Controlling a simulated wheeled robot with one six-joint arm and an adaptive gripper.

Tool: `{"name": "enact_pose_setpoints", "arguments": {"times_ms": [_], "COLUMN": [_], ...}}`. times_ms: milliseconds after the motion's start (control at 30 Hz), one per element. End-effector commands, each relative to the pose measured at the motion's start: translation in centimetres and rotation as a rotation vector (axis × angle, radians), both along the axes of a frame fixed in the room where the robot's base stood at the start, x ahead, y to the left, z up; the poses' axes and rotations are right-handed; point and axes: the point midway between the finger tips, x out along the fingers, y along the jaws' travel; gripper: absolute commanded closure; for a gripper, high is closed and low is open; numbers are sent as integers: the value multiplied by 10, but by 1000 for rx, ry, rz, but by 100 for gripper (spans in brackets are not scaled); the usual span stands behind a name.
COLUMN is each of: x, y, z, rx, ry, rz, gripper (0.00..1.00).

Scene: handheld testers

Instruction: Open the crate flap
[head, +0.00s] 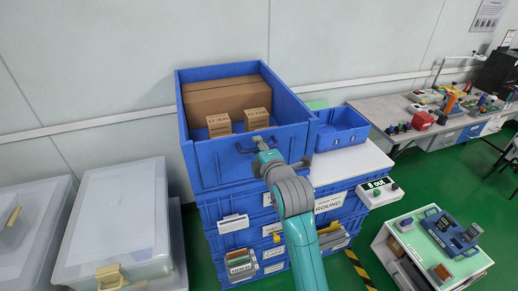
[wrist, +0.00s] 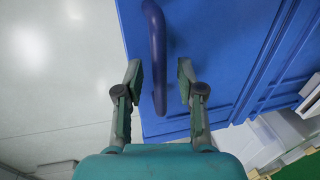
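The blue crate (head: 184,112) stands on a stack of blue crates in the head view. Its front flap (head: 220,172) looks upright and closed. A dark blue bar handle (wrist: 158,58) sticks out from the blue panel (wrist: 215,45) in the wrist view. My gripper (head: 263,150) is at the upper part of the flap in the head view and partly covers it. In the wrist view my gripper (wrist: 160,82) is open, with the handle between its two fingers and a visible gap on each side.
A large carton (head: 222,97) and two small cartons (head: 219,125) (head: 257,118) sit inside the crate. A smaller blue bin (head: 342,138) stands on the white tabletop to the right. Clear lidded boxes (head: 117,220) stand at left. A small display box (head: 378,188) is at the right.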

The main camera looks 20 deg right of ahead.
Motion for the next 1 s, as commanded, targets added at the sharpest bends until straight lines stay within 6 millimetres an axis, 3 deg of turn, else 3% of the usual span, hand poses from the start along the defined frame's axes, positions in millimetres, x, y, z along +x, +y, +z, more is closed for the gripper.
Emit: {"name": "enact_pose_setpoints", "arguments": {"times_ms": [267,433,1000], "x": [2,2,-8], "y": [0,0,0], "z": [-1,-1,-5], "rx": [0,0,0], "ry": [0,0,-51], "rz": [0,0,0], "gripper": [62,99,100]}}
